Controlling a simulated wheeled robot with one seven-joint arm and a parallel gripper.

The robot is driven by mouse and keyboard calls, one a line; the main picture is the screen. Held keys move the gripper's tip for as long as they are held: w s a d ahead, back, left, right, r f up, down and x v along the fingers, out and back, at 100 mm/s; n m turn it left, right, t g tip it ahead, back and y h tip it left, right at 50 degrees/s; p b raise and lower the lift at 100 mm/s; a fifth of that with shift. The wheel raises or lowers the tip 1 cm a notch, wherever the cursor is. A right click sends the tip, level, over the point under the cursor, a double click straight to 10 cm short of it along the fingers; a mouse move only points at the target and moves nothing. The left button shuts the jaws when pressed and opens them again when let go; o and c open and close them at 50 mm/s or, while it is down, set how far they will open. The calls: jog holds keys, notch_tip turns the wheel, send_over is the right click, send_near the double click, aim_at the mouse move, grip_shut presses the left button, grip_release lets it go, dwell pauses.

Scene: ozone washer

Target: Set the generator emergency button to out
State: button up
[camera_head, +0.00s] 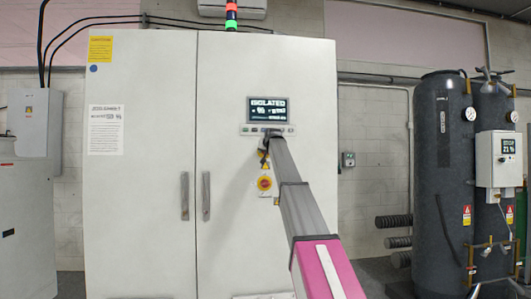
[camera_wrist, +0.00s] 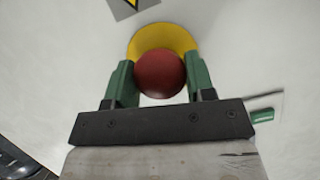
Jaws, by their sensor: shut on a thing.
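The emergency button is a round red knob (camera_wrist: 161,75) on a yellow ring (camera_wrist: 160,37), mounted on a pale cabinet face in the wrist view. My gripper (camera_wrist: 160,78) has its two green fingers on either side of the red knob, shut on it. The ring lies behind the knob, against the panel. In the head view, my gripper (camera_head: 267,144) is at the generator cabinet (camera_head: 243,75), just below its display (camera_head: 267,109). My gripper and arm hide the knob there. Whether the knob is in or out cannot be told.
A red and yellow rotary switch (camera_head: 264,183) sits just below my gripper, beside my arm. Two door handles (camera_head: 206,196) stand to the left. Dark tanks (camera_head: 444,165) with a control box (camera_head: 499,160) stand at the right. A stack light (camera_head: 231,14) tops the cabinet.

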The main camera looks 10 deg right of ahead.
jog(key=o, duration=1.3)
jog(key=v, duration=1.1)
jog(key=shift+f, duration=0.15)
